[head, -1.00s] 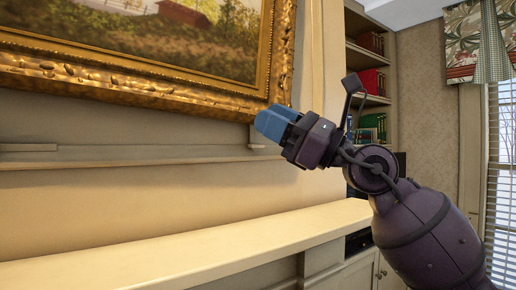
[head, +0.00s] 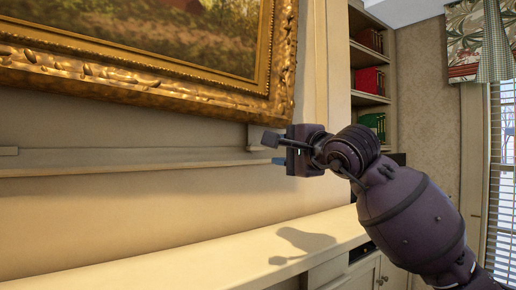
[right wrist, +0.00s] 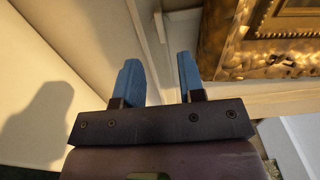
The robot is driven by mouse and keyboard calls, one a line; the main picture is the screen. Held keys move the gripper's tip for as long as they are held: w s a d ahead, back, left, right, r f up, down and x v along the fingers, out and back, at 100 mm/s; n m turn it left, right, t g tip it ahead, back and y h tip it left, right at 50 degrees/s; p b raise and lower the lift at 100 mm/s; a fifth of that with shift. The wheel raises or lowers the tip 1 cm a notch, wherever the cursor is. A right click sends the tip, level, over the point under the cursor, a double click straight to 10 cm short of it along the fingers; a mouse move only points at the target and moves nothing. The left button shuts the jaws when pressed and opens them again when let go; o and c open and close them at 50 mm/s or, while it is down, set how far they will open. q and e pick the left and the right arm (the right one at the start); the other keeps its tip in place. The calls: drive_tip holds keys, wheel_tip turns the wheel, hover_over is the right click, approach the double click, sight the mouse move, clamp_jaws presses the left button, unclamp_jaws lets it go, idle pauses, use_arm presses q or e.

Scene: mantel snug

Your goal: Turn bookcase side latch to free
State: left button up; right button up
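The bookcase (head: 354,88) stands at the right beyond the mantel wall, partly behind my right arm. I cannot make out a latch on its side in either view. My right gripper (head: 278,161) is in front of the wall, just below the lower right corner of the picture frame. My left gripper is not in view.
A gilt-framed painting (head: 150,86) hangs close above the right gripper and shows at the upper right of the wrist view (right wrist: 265,40). The cream mantel shelf (head: 200,265) runs below and is bare, with my arm's shadow on it. A window with blinds (head: 502,190) is at far right.

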sight(258, 149)
drive_tip(key=p+x, duration=0.1)
drive_tip(key=x, duration=0.5)
drive_tip(key=shift+w+a+r, duration=0.15)
drive_tip(key=shift+w+a, duration=0.05)
drive_tip(key=shift+a, duration=0.1)
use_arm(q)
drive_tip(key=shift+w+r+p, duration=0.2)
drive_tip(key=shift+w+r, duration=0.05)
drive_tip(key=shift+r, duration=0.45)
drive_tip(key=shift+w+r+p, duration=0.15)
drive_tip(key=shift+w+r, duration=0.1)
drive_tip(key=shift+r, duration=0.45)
use_arm(e)
drive_tip(key=shift+x, duration=0.9)
drive_tip(key=shift+d, duration=0.1)
drive_tip(key=shift+c, duration=0.4)
drive_tip(key=c, duration=0.5)
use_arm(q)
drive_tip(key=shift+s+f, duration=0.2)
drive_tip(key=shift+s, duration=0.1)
use_arm(e)
clamp_jaws()
